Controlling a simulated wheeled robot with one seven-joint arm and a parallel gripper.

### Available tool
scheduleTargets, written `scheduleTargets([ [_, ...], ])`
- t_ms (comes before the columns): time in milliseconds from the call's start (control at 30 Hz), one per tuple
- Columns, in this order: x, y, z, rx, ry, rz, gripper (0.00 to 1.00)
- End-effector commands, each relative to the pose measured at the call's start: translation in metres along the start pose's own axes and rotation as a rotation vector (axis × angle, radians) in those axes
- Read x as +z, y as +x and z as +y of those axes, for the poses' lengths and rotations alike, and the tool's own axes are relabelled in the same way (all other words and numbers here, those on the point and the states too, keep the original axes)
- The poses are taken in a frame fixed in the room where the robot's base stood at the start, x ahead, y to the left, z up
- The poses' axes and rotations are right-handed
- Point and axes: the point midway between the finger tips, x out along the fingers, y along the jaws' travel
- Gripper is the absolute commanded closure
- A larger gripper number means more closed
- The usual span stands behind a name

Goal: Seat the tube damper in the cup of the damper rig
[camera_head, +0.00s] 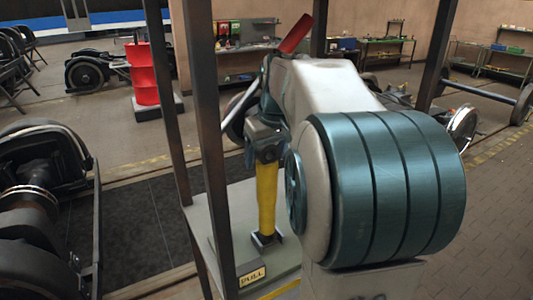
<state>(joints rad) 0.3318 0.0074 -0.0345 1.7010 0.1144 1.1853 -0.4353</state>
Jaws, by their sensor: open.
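The yellow tube damper (266,198) stands about upright in the middle of the view, on the damper rig (228,243). Its foot meets a dark cup-like holder (277,238); I cannot tell how deep it sits. My gripper (267,156) is open at the damper's top end, with the dark jaws beside or around it. The damper's top is partly hidden by the gripper. My large arm links hide the right side of the rig.
Dark upright posts (206,130) frame the rig on the left. A plate reading PULL (252,277) is on its front edge. Wheelsets and bogie parts (40,200) stand at left. A red drum (142,75) and workbenches (388,48) are behind. Open floor lies at right.

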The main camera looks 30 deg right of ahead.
Motion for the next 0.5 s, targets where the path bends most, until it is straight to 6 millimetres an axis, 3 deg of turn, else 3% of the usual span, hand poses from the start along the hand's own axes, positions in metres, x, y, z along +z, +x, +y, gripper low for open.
scheduleTargets([
  [167,-0.001,-0.012,0.0,0.001,0.0,0.002,0.29],
  [500,-0.002,-0.083,0.0,0.001,0.0,0.003,0.29],
])
